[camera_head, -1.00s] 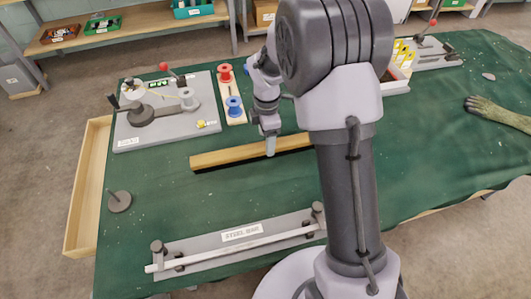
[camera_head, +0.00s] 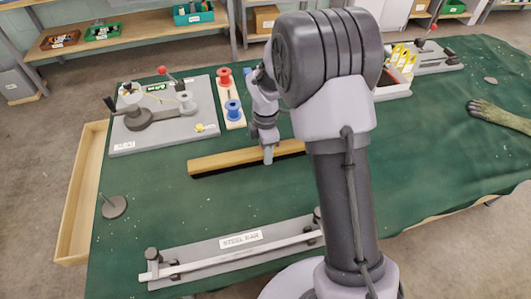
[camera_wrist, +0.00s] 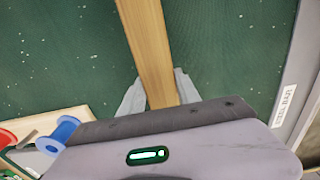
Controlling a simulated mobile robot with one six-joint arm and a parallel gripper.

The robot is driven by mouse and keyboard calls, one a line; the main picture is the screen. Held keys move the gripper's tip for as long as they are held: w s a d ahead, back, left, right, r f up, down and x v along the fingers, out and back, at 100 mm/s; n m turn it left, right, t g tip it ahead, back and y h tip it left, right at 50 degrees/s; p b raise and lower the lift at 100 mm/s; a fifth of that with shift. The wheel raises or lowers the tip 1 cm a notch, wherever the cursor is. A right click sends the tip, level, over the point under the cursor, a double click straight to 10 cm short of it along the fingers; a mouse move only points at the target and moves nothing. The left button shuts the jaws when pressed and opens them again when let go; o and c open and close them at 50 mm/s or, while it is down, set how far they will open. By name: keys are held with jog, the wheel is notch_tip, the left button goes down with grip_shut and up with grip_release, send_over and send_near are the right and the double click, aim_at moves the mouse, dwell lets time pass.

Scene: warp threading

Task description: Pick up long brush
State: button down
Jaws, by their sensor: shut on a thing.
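The long brush (camera_head: 225,160) has a pale wooden back and dark bristles beneath it. It lies crosswise over the middle of the green table, its right end hidden behind my arm. My gripper (camera_head: 268,160) points down onto the brush near the middle of the part that shows. In the wrist view the brush's wooden back (camera_wrist: 148,45) runs between the two grey fingers of my gripper (camera_wrist: 160,92), which are shut on its sides. I cannot tell whether the bristles touch the cloth.
Behind the brush stand the red and blue spools (camera_head: 233,110) and a grey winding plate (camera_head: 195,136). A steel bar rack (camera_head: 240,251) lies in front. A wooden tray (camera_head: 80,195) is at the left edge. Green cloth is clear between brush and rack.

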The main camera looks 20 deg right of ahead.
notch_tip(320, 180, up, 4)
jog(key=p, duration=0.3)
jog(key=s+p, duration=0.1)
jog(key=s, duration=0.4)
jog(key=s+a+p, duration=0.1)
jog(key=s, duration=0.4)
jog(key=s+a+r, duration=0.1)
jog(key=s, duration=0.5)
jog(key=shift+p, duration=0.4)
